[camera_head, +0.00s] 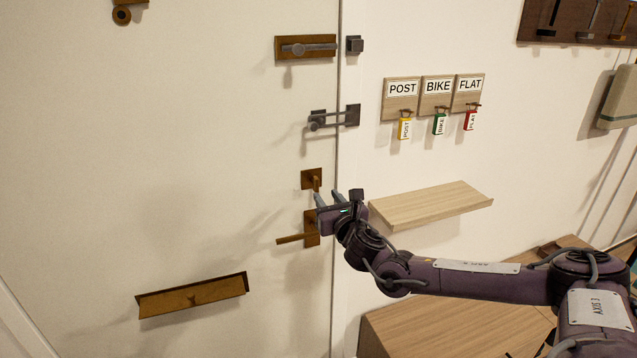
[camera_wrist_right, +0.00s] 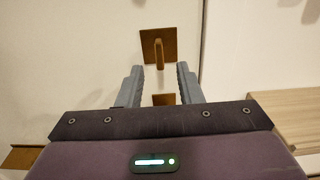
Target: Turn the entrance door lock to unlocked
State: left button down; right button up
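The white entrance door (camera_head: 200,120) fills the left of the head view. Its lock is a small square brass plate (camera_head: 306,179) with a narrow turn piece (camera_head: 317,184). In the right wrist view the plate (camera_wrist_right: 149,42) is ahead and the turn piece (camera_wrist_right: 160,55) looks upright. My right gripper (camera_head: 327,196) is just below and right of the lock in the head view. In the wrist view its fingers (camera_wrist_right: 160,67) are apart, with the turn piece's lower end lined up between their tips. I cannot tell whether they touch. My left gripper is not in view.
A brass lever handle (camera_head: 294,239) sits below the lock, partly behind my gripper. A door chain (camera_head: 335,118) and bolt (camera_head: 306,47) are above. Right of the door are a wooden shelf (camera_head: 432,205) and POST, BIKE and FLAT key tags (camera_head: 437,88). A mail slot (camera_head: 192,296) is low.

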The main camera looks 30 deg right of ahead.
aim_at(318, 186)
jog(key=p+x, duration=0.1)
jog(key=x, duration=0.6)
jog(key=shift+a+f+p, duration=0.1)
jog(key=shift+p, duration=0.3)
grip_shut()
